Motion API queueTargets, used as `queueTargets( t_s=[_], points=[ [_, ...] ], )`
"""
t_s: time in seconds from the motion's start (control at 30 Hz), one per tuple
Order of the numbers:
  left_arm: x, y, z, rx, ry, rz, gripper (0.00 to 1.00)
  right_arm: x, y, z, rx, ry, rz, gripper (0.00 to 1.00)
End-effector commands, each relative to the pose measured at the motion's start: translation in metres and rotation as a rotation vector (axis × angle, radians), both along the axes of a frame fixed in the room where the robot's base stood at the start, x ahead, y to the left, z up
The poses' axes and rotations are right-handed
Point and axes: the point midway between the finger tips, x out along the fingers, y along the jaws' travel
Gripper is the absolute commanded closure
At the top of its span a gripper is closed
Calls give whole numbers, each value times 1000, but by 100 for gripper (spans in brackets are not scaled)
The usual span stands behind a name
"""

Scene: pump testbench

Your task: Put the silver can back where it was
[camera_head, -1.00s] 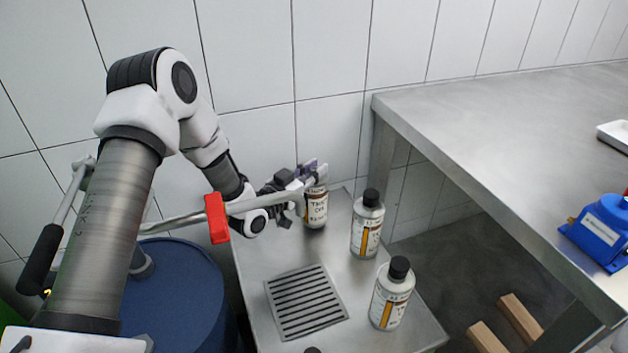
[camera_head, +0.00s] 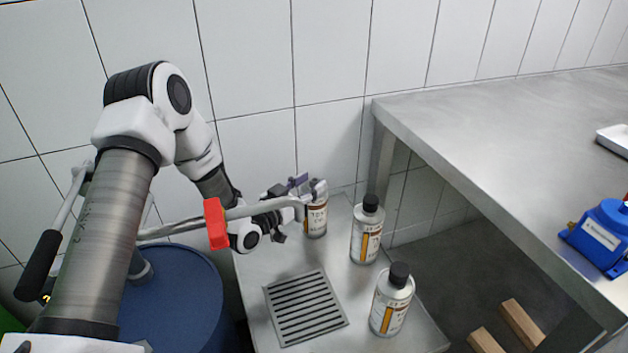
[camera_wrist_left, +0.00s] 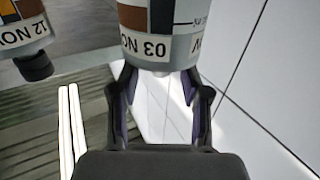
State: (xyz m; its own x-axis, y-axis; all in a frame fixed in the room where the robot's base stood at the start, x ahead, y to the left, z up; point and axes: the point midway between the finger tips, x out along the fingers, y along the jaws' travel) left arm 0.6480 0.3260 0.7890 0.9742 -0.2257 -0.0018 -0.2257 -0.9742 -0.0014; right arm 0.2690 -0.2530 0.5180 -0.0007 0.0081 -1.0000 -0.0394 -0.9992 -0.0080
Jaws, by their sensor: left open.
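The silver can (camera_head: 316,222) with a white, orange and brown label stands upright at the back of the low steel table, near the tiled wall. My left gripper (camera_head: 306,192) is at its upper part and hides its top. In the left wrist view the can (camera_wrist_left: 160,45) fills the top middle, its label reading "03 NOV". The open fingers (camera_wrist_left: 158,72) are either side of its near end; I cannot tell whether they touch it. My right gripper is in no view.
Two similar black-capped cans, one behind (camera_head: 367,232) and one in front (camera_head: 391,302), stand on the low table (camera_head: 253,285) beside a drain grate (camera_head: 305,306). A blue drum (camera_head: 170,300) and red-marked lever (camera_head: 215,224) are left. A higher workbench (camera_head: 480,130) is right.

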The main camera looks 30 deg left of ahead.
Motion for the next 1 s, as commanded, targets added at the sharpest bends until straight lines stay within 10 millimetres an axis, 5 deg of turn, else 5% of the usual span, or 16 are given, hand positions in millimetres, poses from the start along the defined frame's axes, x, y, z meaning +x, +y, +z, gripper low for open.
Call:
queueTargets(
  t_s=[0.3, 1.0],
  points=[
    [-53, 13, 1, -3, 0, 3, 53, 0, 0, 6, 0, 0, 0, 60],
    [-55, 12, 0, 0, -1, 0, 53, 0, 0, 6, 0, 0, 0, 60]
  ],
)
